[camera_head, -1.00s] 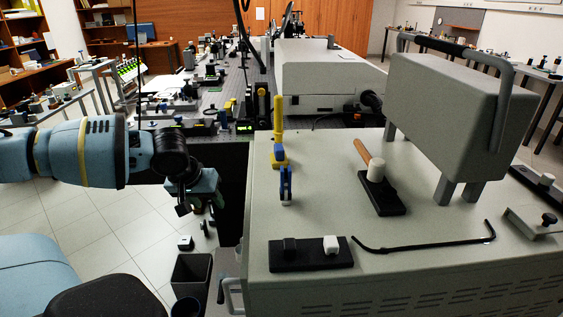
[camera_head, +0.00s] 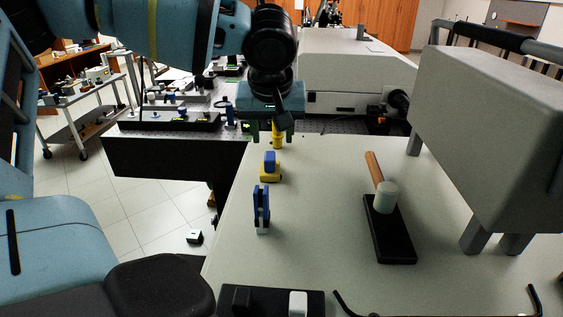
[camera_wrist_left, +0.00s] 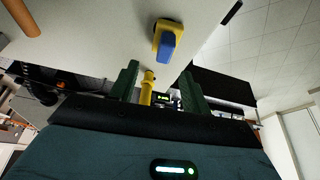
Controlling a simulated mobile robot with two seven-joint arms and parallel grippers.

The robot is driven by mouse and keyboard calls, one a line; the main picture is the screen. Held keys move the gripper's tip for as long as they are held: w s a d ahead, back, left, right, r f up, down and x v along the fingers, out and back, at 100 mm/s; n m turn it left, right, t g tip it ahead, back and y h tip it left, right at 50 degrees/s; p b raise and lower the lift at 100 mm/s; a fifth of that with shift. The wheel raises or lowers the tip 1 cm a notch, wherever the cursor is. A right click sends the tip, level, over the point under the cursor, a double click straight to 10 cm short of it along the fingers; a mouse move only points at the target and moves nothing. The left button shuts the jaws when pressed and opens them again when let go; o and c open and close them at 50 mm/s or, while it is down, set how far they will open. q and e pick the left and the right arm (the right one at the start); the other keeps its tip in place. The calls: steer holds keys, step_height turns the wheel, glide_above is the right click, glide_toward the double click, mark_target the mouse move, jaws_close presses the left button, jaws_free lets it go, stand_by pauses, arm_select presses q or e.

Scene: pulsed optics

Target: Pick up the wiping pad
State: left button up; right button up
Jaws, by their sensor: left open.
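A yellow block with a blue top (camera_head: 270,168), the thing that looks most like the wiping pad, lies on the pale grey top near its left edge. It also shows in the left wrist view (camera_wrist_left: 165,42), beyond the fingertips. My left gripper (camera_head: 272,130) is open and points down, behind this block in the head view. Its green fingers (camera_wrist_left: 159,70) are apart in the wrist view. A yellow upright post (camera_head: 278,135) shows between and behind them; I cannot tell whether it stands within their grasp. My right gripper is out of view.
A blue clip-like tool (camera_head: 262,208) stands nearer on the pale top (camera_head: 320,240). A mallet (camera_head: 386,193) rests on a black holder. A big grey box (camera_head: 490,130) on legs stands at right. A black bent rod (camera_head: 440,314) lies in front.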

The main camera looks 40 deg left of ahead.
mark_target(270, 155)
arm_select(q)
steer(key=shift+s+a+f, duration=0.1)
steer(key=shift+s+f, duration=0.15)
steer(key=shift+s, duration=0.05)
steer(key=shift+x, duration=0.85)
steer(key=shift+w+f, duration=0.15)
steer(key=shift+f, duration=0.05)
steer(key=shift+a+f, duration=0.15)
steer(key=shift+f, duration=0.15)
steer(key=x, duration=0.4)
steer(key=shift+a+f, duration=0.1)
steer(key=shift+f, duration=0.1)
steer(key=c, duration=0.7)
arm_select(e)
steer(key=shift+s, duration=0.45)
arm_select(q)
steer(key=shift+o, duration=0.2)
steer(key=shift+r, duration=0.15)
